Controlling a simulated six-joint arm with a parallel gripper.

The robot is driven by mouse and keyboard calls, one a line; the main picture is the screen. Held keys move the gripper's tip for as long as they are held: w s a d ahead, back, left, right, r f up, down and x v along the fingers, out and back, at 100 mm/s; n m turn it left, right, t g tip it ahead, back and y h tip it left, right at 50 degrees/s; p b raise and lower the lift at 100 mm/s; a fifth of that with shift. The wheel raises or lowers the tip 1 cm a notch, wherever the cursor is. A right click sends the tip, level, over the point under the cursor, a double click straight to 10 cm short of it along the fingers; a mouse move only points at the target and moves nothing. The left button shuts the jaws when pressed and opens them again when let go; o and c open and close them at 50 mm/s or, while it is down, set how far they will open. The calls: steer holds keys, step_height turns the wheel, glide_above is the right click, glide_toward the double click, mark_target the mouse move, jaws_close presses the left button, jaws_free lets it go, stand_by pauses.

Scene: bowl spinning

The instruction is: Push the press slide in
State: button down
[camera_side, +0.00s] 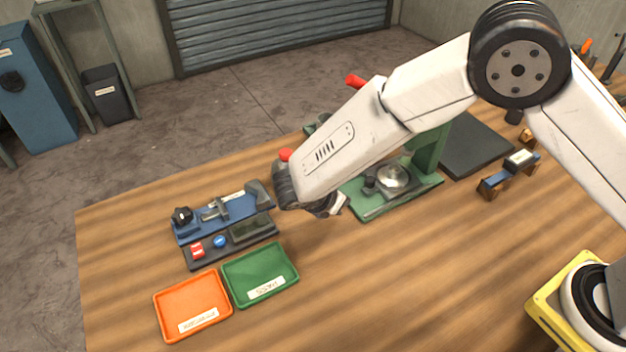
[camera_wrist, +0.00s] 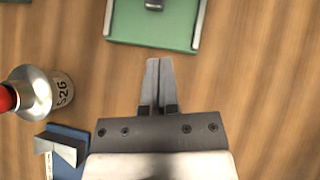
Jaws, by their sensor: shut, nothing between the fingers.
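The green press (camera_side: 430,150) stands on the table, partly hidden behind my arm. Its slide, a dark carriage with a shiny round metal bowl (camera_side: 393,178), sits over the green base (camera_side: 405,200). A dark knob (camera_side: 369,186) is at the slide's near end. In the wrist view, the green base (camera_wrist: 160,36) lies between two light rails, and the knob (camera_wrist: 154,4) is cut off at the top edge. My gripper (camera_wrist: 158,62) is shut and empty, its fingertips just short of the base edge. It also shows in the side view (camera_side: 338,207), left of the base.
A metal cylinder (camera_wrist: 33,92) with a red tip stands left of my gripper. A blue fixture (camera_side: 225,215), a dark gauge tray (camera_side: 210,262), an orange tray (camera_side: 168,312) and a green tray (camera_side: 243,270) lie left. A dark mat (camera_side: 475,145) is right. The front table is clear.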

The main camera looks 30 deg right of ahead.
mark_target(373, 184)
steer(key=d, duration=0.1)
steer(key=d+f, duration=0.1)
steer(key=w+d+f, duration=0.1)
steer(key=d, duration=0.1)
steer(key=shift+w+d+r, duration=0.1)
steer(key=shift+w+d, duration=0.15)
steer(key=shift+d, duration=0.55)
steer(key=shift+d, duration=0.1)
steer(key=shift+d, duration=1.75)
steer(key=shift+a, duration=0.1)
